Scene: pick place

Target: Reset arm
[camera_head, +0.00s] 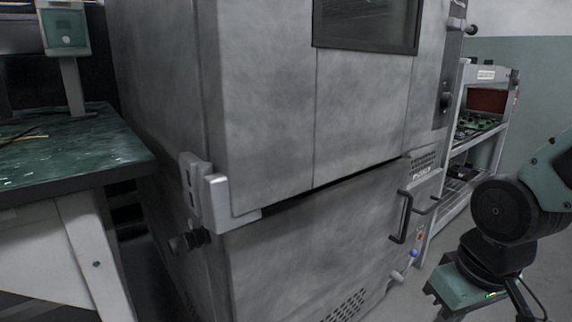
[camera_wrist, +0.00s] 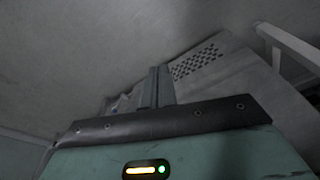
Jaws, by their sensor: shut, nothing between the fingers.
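In the wrist view my gripper (camera_wrist: 157,88) shows as two grey fingers side by side with no gap between them. It is shut and nothing is held. The dark edge and teal housing with a small lit indicator fill the lower part of that view. In the head view my arm is at the lower right, and its teal wrist part hangs low there. The fingertips cannot be made out in that view.
A large grey metal cabinet (camera_head: 290,250) with dark handles fills the middle, left of my arm. A green-topped workbench (camera_head: 75,145) stands at left. A shelf rack (camera_head: 487,150) holding circuit boards stands behind at right. Floor shows at the lower right.

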